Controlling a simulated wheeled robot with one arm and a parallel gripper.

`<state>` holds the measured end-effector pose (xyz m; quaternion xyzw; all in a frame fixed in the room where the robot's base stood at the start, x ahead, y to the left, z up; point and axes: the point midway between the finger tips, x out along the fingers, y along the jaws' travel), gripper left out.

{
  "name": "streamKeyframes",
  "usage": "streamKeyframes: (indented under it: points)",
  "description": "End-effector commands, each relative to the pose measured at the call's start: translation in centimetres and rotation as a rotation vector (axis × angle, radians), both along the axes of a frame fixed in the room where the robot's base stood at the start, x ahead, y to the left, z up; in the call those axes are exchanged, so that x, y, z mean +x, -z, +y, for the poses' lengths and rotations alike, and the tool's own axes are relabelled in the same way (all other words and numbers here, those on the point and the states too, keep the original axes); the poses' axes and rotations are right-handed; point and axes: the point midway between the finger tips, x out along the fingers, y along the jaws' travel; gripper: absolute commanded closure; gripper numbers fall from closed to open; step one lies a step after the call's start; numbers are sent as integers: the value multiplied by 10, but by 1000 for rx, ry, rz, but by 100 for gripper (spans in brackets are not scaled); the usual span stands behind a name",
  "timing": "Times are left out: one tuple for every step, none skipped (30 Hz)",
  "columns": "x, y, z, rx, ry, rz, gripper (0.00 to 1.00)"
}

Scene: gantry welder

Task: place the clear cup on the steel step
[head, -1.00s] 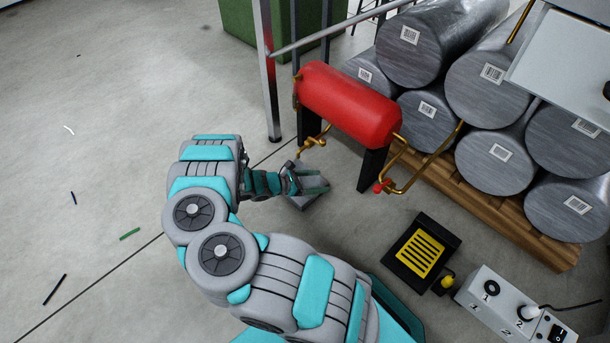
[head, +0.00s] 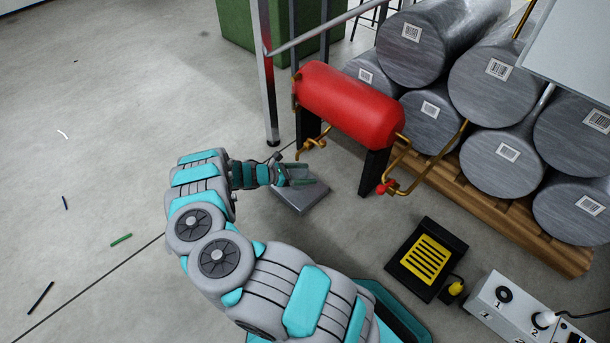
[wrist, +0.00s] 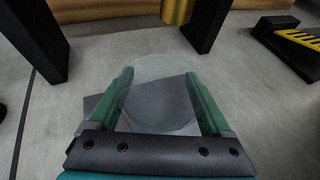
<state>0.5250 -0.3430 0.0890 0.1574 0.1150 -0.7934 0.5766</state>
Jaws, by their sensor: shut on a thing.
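The clear cup (wrist: 160,88) is see-through and sits between the two green fingers of my gripper (wrist: 162,105) in the wrist view. My gripper is shut on it. In the head view my gripper (head: 296,174) is over the left part of the steel step, and the cup is too faint to make out there. The steel step (head: 306,197) is a low grey slab on the floor. In the wrist view the step (wrist: 150,145) shows beneath and through the cup. I cannot tell whether the cup touches it.
A red tank (head: 350,104) on black legs with brass pipes stands just behind the step. Steel drums (head: 430,115) lie stacked on a wooden pallet (head: 480,205) at right. A black-and-yellow pedal (head: 426,258) and a grey control box (head: 520,310) are at lower right. Floor at left is mostly clear.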

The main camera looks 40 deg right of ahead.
Motion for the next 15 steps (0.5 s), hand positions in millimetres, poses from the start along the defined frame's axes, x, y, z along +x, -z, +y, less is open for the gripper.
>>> streamKeyframes:
  points:
    - [0, -1, 0, 0, 0, -1, 71]
    - [0, -1, 0, 0, 0, -1, 71]
    - [0, -1, 0, 0, 0, -1, 71]
    - [0, -1, 0, 0, 0, -1, 71]
    - [0, -1, 0, 0, 0, -1, 71]
    - [0, 0, 0, 0, 0, -1, 71]
    - [0, 0, 0, 0, 0, -1, 71]
    - [0, 1, 0, 0, 0, -1, 71]
    - [0, 1, 0, 1, 0, -1, 14]
    - [1, 1, 0, 1, 0, -1, 10]
    - [0, 1, 0, 1, 0, -1, 7]
    - [0, 1, 0, 0, 1, -2, 3]
    - [0, 1, 0, 0, 1, -2, 0]
    - [0, 1, 0, 0, 1, -2, 0]
    - [0, 1, 0, -1, 1, -2, 0]
